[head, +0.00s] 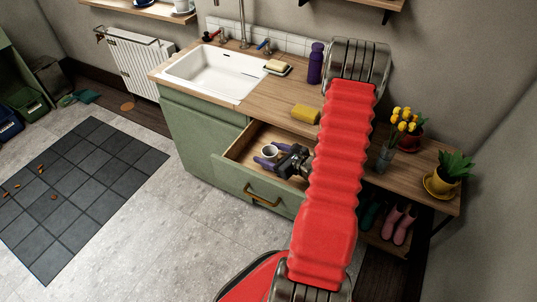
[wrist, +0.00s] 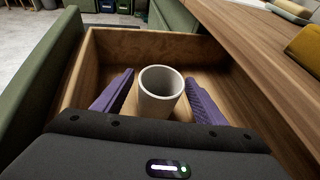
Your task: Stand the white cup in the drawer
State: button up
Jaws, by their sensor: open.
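The white cup (wrist: 160,92) stands upright inside the open wooden drawer (wrist: 115,43), on its floor as far as the wrist view shows. It also shows in the head view (head: 269,152). My gripper (wrist: 160,88) is open, with one purple finger on each side of the cup and a visible gap to each. In the head view my gripper (head: 267,158) reaches down into the drawer (head: 240,146) from the right. The drawer has a green front with a brass handle (head: 262,196). My red arm hides the drawer's right part.
The wooden worktop (head: 275,98) above the drawer holds a yellow sponge (head: 305,113), a purple bottle (head: 316,63) and a soap dish (head: 278,68). A white sink (head: 212,73) is at left. Flowers (head: 404,122) and a potted plant (head: 446,175) stand at right.

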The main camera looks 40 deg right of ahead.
jog(key=shift+s+r, duration=0.25)
jog(key=shift+s, duration=0.15)
jog(key=v, duration=1.1)
jog(key=shift+r, duration=0.1)
dwell(0.5)
